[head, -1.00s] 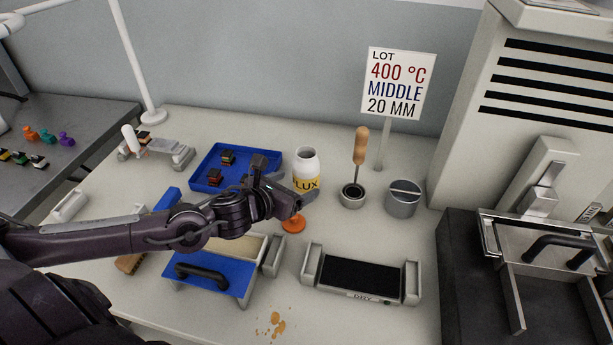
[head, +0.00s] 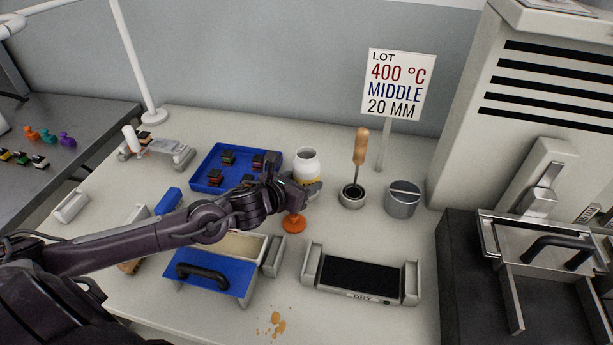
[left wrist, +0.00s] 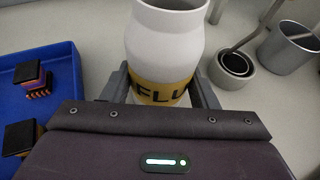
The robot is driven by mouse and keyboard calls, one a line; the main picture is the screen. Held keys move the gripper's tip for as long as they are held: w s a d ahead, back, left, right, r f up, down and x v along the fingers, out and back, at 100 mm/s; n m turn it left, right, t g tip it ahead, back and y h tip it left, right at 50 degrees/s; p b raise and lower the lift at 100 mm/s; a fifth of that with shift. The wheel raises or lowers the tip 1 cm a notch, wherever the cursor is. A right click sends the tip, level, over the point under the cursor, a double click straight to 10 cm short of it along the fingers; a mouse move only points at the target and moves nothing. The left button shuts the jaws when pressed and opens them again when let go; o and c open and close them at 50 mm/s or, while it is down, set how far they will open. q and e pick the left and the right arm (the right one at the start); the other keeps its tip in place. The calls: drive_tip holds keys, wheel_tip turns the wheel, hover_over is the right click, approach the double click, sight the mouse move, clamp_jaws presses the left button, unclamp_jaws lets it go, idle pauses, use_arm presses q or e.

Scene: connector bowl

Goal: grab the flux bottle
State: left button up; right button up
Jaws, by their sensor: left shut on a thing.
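The flux bottle (head: 307,164) is white with a yellow label and stands upright on the bench, right of the blue tray. In the left wrist view the bottle (left wrist: 165,40) sits between my gripper's two fingers, its label partly hidden below by the gripper body. My left gripper (head: 308,190) is shut on the bottle at label height; its fingers (left wrist: 162,88) press on both sides of it. My right gripper is not in view.
A blue tray (head: 211,182) with several small dark parts is left of the bottle. An orange knob-like item (head: 293,224) stands just in front. A small pot (head: 352,196) with a wooden-handled tool and a metal cup (head: 403,199) are to the right.

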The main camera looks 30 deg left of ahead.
use_arm(q)
drive_tip(key=shift+c, duration=0.8)
drive_tip(key=shift+r, duration=0.15)
